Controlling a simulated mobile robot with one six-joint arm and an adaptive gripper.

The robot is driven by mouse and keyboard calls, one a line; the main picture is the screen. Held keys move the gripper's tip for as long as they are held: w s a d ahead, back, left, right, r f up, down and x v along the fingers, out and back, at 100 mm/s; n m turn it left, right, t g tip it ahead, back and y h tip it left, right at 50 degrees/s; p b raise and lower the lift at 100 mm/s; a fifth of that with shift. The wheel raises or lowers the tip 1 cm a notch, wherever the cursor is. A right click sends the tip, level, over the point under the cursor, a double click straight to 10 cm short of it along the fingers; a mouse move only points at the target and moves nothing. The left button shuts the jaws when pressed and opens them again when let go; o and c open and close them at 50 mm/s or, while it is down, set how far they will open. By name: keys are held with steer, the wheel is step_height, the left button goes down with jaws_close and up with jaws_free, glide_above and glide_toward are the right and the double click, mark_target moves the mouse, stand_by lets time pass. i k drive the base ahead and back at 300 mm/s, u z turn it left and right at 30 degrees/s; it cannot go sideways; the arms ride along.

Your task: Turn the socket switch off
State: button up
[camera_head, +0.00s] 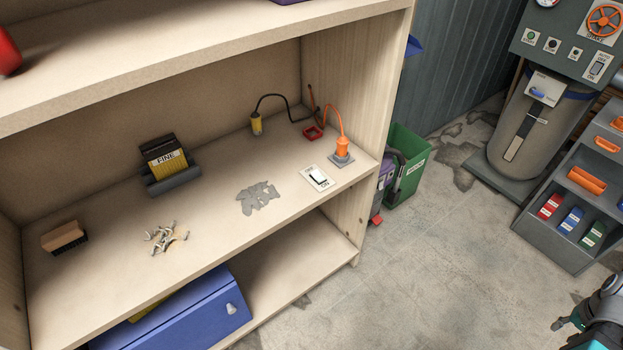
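A white switch plate (318,178) with a black marking and the word ON lies on the middle shelf near its front right. I cannot tell the switch's exact position at this size. An orange plug (342,147) with an orange cord stands upright in a grey socket base (341,160) just behind the plate. My gripper (561,325) shows at the bottom right corner, partly cut off by the frame. It is over the floor, well apart from the shelf and the switch. Whether its fingers are open or shut is not clear.
The wooden shelf (110,275) also bears a yellow plug (256,124), a red square piece (313,132), a black and yellow box (165,160), a brush (64,237) and scattered screws (163,238). A green bin (408,168) stands right of it. The floor (440,270) between is clear.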

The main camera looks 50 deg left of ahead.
mark_target(317, 174)
steer(key=u, duration=1.9)
